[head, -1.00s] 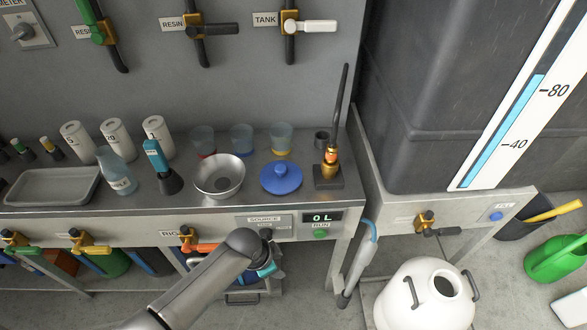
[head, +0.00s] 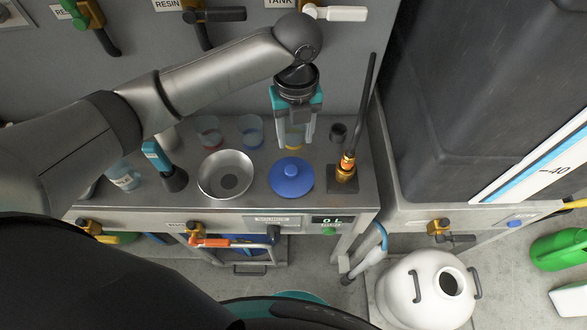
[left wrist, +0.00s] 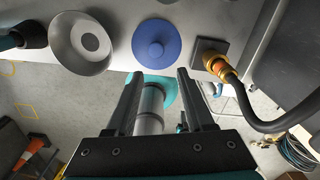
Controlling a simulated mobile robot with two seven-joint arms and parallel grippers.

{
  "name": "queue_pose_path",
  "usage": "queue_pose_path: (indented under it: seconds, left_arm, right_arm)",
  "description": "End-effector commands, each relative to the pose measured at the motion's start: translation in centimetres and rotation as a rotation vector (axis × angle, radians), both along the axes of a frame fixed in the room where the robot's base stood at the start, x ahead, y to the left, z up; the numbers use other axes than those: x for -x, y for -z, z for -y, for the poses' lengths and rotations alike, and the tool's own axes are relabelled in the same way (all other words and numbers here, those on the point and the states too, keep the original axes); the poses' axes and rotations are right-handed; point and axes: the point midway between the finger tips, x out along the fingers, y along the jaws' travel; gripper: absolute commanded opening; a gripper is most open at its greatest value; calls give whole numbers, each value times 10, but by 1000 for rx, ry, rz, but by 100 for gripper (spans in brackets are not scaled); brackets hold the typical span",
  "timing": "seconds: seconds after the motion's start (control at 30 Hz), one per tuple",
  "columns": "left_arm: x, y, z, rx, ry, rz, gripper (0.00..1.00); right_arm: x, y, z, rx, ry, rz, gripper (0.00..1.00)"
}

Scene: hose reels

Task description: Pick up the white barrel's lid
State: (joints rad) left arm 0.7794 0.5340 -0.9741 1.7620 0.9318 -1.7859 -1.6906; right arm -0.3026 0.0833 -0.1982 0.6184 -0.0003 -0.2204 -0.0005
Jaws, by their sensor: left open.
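A round blue lid (head: 291,178) with a small knob lies flat on the bench, right of the metal bowl. It also shows in the left wrist view (left wrist: 156,46), just beyond the fingertips. The white barrel (head: 405,290) stands on the floor at the lower right, its round mouth uncovered. My left gripper (head: 295,143) is open and empty, pointing down above the bench. In the head view its fingertips appear just behind the lid, not touching it. In the left wrist view the open fingers (left wrist: 159,77) show apart. My right gripper is not in view.
A metal bowl (head: 226,174) sits left of the lid. A brass-fitted wand (head: 347,164) stands upright close on its right. Clear cups (head: 251,131) stand behind. Wall valve handles (head: 340,13) are near my raised arm. The bench's front edge is close below the lid.

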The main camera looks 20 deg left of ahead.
Motion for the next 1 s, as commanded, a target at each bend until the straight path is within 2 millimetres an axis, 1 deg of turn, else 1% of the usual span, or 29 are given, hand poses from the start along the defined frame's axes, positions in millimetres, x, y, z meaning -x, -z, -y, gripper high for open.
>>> queue_pose_path:
  seconds: [0.03, 0.1, 0.2, 0.3, 0.4, 0.57, 0.63, 0.8, 0.9, 1.0]
  left_arm:
    - [2, 16, 0, 1, -1, -5, 53]
    - [2, 32, 1, 2, -1, -5, 53]
    - [1, 52, 1, 2, -2, -4, 53]
    - [1, 68, 0, 2, -3, -1, 53]
    - [0, 77, 0, 2, -3, 0, 53]
    - [1, 83, 0, 2, -3, 1, 53]
    - [2, 89, -2, 1, -3, 0, 53]
    - [5, 114, -7, 1, -5, -3, 53]
    - [4, 128, -7, 2, -4, 0, 53]
    - [4, 132, -6, 4, -3, 2, 53]
  right_arm:
    - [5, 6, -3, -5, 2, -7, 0]
    - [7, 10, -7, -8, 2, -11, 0]
    - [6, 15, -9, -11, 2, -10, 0]
    - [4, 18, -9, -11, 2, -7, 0]
    - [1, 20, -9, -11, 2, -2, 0]
    - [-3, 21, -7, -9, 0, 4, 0]
    - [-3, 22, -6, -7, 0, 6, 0]
    - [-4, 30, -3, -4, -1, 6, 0]
    - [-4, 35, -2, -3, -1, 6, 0]
    - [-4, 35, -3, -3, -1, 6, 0]
